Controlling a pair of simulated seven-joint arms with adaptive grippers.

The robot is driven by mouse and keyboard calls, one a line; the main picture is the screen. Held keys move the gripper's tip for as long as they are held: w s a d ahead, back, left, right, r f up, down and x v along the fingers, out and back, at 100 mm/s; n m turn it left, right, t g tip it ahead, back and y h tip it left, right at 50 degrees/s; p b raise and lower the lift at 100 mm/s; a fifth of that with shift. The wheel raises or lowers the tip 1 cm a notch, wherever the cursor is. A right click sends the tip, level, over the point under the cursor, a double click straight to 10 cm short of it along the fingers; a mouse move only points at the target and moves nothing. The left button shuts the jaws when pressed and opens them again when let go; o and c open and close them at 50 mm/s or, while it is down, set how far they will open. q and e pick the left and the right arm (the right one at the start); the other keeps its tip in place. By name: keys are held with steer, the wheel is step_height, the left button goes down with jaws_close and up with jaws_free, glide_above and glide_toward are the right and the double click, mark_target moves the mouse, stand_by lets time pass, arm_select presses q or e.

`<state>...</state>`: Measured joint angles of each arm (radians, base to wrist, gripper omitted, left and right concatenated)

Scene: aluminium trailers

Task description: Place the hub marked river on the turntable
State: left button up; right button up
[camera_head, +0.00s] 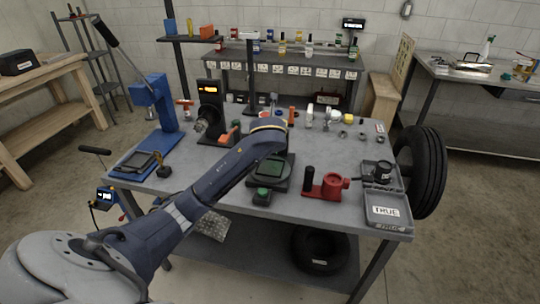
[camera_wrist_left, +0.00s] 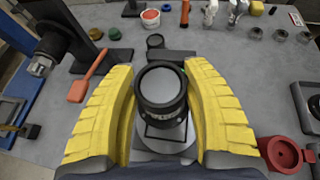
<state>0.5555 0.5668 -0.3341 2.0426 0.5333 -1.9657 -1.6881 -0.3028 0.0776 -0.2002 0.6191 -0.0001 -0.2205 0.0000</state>
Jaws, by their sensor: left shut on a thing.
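My left gripper (camera_wrist_left: 160,76) has its two yellow fingers on either side of a black round hub (camera_wrist_left: 161,88) and is shut on it. The hub's side carries small markings too small to read. Below it in the left wrist view shows a pale grey disc (camera_wrist_left: 166,146), which looks like the turntable; whether the hub touches it cannot be told. In the head view my left arm reaches over the middle of the bench and hides its gripper and the held hub. Another black hub-like part (camera_head: 380,171) lies at the right of the bench. My right gripper is not in view.
A tray labelled TRUE (camera_head: 386,211) sits at the right edge. A blue press (camera_head: 155,105) stands on the left. Small parts line the back.

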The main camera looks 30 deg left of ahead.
arm_select(q)
steer(key=shift+f, duration=5.85)
steer(key=o, duration=1.5)
steer(key=shift+f, duration=0.2)
steer(key=shift+o, duration=0.2)
steer(key=shift+r, duration=0.15)
steer(key=v, duration=1.2)
